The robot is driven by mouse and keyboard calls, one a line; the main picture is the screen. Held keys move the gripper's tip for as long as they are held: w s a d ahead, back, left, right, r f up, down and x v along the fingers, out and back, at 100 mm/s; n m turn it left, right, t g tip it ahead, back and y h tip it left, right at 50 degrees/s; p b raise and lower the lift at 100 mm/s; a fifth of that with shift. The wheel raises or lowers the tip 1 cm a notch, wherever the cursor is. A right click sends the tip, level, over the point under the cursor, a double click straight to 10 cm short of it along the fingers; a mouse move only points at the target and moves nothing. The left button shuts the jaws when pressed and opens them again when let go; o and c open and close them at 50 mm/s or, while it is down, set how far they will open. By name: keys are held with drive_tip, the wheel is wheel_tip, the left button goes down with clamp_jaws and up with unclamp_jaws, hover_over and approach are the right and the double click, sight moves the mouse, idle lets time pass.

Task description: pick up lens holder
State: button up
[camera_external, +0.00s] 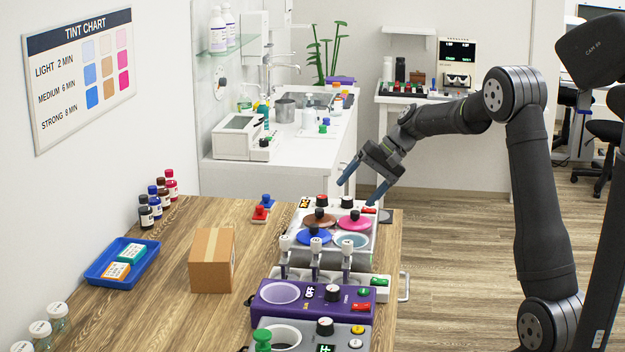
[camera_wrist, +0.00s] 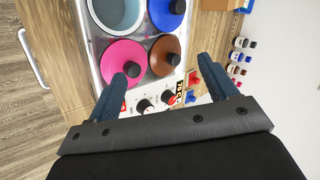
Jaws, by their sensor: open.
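Three upright holders with white tops and dark stems, one of them the middle holder (camera_external: 316,247), stand in a row in a white rack in front of the tint bath; they look like lens holders, but I cannot be sure. None is clear in the wrist view. My gripper (camera_external: 358,193) is open and empty, above the far end of the tint bath and behind the row of holders. In the wrist view my gripper's blue fingers (camera_wrist: 164,70) spread over the bath's knobs and the pink lid (camera_wrist: 125,62).
The tint bath (camera_external: 376,238) has brown, pink and blue lids and an open pot (camera_external: 350,240). A purple heater (camera_external: 312,312) stands nearer. A cardboard box (camera_external: 212,260), blue tray (camera_external: 92,275) and bottles (camera_external: 156,205) are left. Bare table lies between box and bath.

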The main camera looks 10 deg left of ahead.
drive_tip(key=s+d+m+t+y, duration=0.1)
drive_tip(key=s+d+m+y, duration=0.2)
drive_tip(key=s+d+m, duration=0.6)
drive_tip(key=s+d+m+t+y, duration=0.1)
drive_tip(key=s+d+m+y, duration=0.25)
drive_tip(key=s+m, duration=0.85)
drive_tip(key=m, duration=0.1)
approach(347, 264)
drive_tip(key=shift+h, duration=0.35)
drive_tip(key=x, duration=0.6)
drive_tip(key=shift+w+a+f, duration=0.15)
drive_tip(key=shift+f, duration=0.05)
drive_tip(key=shift+w+x, duration=0.2)
drive_tip(key=shift+x, duration=1.3)
drive_tip(key=shift+w+x, duration=0.2)
drive_tip(key=shift+x, duration=1.25)
drive_tip(key=c, duration=1.1)
drive_tip(key=shift+r, duration=0.1)
